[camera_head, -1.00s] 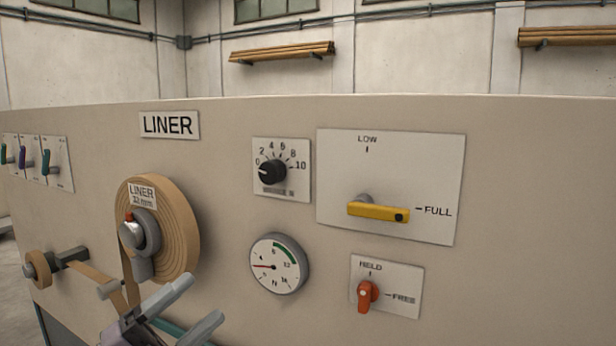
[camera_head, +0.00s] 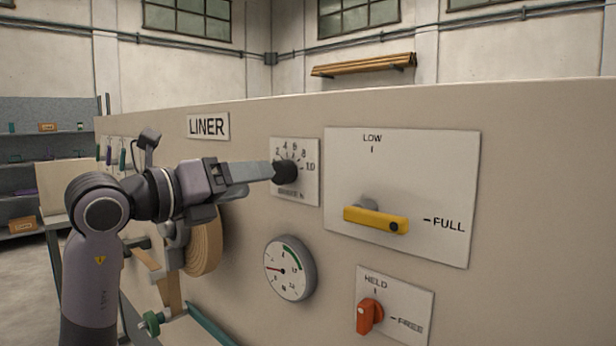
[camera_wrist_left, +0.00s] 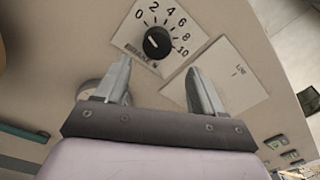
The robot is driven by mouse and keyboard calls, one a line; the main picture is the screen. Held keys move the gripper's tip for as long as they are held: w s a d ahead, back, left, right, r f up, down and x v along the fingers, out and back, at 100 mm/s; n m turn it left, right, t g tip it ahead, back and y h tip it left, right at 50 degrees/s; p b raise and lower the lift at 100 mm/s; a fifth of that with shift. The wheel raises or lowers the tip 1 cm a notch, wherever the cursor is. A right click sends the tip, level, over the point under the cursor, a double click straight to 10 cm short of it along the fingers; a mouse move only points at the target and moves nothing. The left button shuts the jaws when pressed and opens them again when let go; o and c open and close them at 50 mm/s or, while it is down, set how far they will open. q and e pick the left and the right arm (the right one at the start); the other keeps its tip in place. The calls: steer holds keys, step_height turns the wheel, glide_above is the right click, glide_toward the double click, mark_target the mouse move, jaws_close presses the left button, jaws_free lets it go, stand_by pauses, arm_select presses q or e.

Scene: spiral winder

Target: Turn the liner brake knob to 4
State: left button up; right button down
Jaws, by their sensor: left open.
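In the left wrist view the knob (camera_wrist_left: 157,42) shows whole, with a short white mark that seems to point toward the 0 side. My left gripper (camera_head: 268,172) reaches in from the left, its fingertips at the knob's left edge in the head view. In the wrist view its two fingers (camera_wrist_left: 159,66) are spread and empty, with the knob ahead of the gap. Contact cannot be told. My right gripper is not in view.
A yellow lever (camera_head: 376,219) on a LOW/FULL plate stands right of the knob. A round gauge (camera_head: 289,268) sits below, and a red HELD/FREE switch (camera_head: 369,316) lower right. The brown liner roll (camera_head: 206,245) is partly behind my left arm.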

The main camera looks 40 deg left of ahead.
mark_target(276, 171)
arm_select(q)
steer(key=shift+y, duration=0.5)
steer(key=w, duration=0.2)
steer(key=w+p, duration=0.2)
steer(key=w, duration=0.1)
steer(key=shift+w+a+r, duration=0.1)
steer(key=shift+w+r, duration=0.25)
steer(key=shift+w+f, duration=0.1)
steer(key=shift+w, duration=0.5)
steer(key=c, duration=1.1)
